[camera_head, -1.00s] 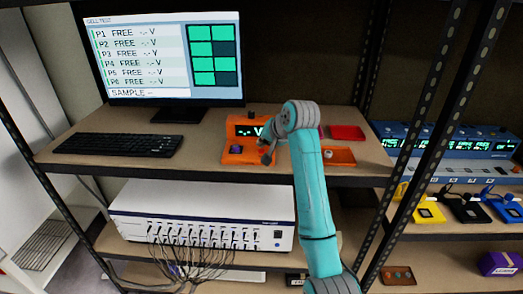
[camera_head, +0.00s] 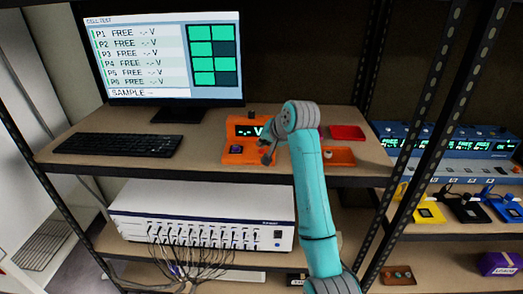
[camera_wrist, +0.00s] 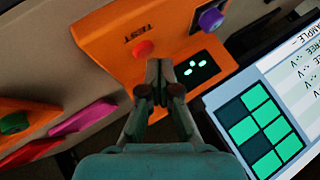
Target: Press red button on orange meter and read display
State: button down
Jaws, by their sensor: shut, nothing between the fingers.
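The orange meter (camera_head: 233,156) stands on the upper shelf in front of the monitor. Its dark display (camera_head: 247,131) is partly hidden by my arm in the head view. In the wrist view the meter (camera_wrist: 112,36) shows a red button (camera_wrist: 143,48) beside the word TEST and a display (camera_wrist: 198,68) with a few green marks. A purple piece (camera_wrist: 210,20) sits in a dark recess on the meter. My gripper (camera_wrist: 167,82) is shut and empty. In the wrist view its tips appear over the meter, just below the button and left of the display; contact cannot be told.
The monitor (camera_head: 165,50) lists several FREE lines and an empty SAMPLE line. A keyboard (camera_head: 118,144) lies to the left. A red tray (camera_head: 347,132) and an orange tray (camera_head: 339,157) lie right of my arm. A dark rack post (camera_head: 425,95) stands farther right.

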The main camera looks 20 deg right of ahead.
aim_at(263, 151)
jog(key=shift+f, duration=0.15)
jog(key=shift+f, duration=0.35)
dwell(0.3)
jog(key=shift+r, duration=0.55)
jog(key=shift+r, duration=0.1)
jog(key=shift+r, duration=2.9)
